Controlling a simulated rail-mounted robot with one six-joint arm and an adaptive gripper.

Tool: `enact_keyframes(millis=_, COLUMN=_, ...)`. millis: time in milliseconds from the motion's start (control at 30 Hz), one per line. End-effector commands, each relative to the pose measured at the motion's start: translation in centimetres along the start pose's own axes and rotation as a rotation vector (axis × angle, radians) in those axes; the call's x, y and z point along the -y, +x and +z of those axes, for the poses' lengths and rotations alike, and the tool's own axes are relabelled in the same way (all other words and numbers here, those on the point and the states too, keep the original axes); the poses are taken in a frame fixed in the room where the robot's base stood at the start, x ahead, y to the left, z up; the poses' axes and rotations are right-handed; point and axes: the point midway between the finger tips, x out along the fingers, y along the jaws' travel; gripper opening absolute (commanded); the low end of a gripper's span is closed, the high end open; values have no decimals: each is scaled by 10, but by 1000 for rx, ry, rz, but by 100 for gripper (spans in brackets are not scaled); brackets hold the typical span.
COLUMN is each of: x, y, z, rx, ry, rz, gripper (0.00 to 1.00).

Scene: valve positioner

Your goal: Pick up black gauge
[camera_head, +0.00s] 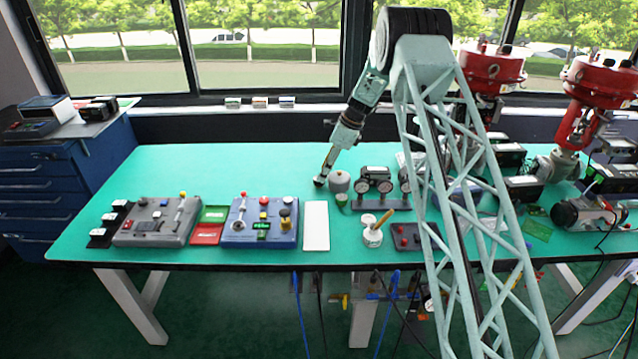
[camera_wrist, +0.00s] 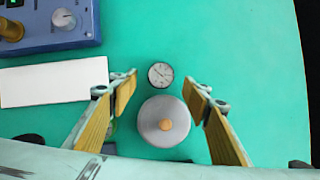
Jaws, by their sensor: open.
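The black gauge (camera_wrist: 160,75), a small round white dial with a black rim, lies face up on the green table in the wrist view. My gripper (camera_wrist: 161,86) is open, with its yellow-padded fingers on either side of the gauge and a clear gap on each side. In the head view my gripper (camera_head: 325,172) points down at the table, close above the gauge's place. The gauge is too small and partly covered there to make out well. Whether the fingertips reach the gauge's height cannot be told.
A white plate (camera_wrist: 55,82) and a blue control box (camera_head: 262,222) lie nearby. Larger dial gauges on a stand (camera_head: 375,185) stand right of the weight. Table beyond the gauge is clear.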

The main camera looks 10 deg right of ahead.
Motion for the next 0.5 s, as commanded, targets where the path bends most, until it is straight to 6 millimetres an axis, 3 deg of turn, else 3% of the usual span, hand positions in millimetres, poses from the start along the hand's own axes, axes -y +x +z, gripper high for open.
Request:
enact_keyframes(millis=267, x=0, y=2, z=0, rx=0, ry=0, rz=0, gripper=44)
enact_keyframes(millis=500, x=1, y=21, z=0, rx=0, ry=0, rz=2, gripper=44)
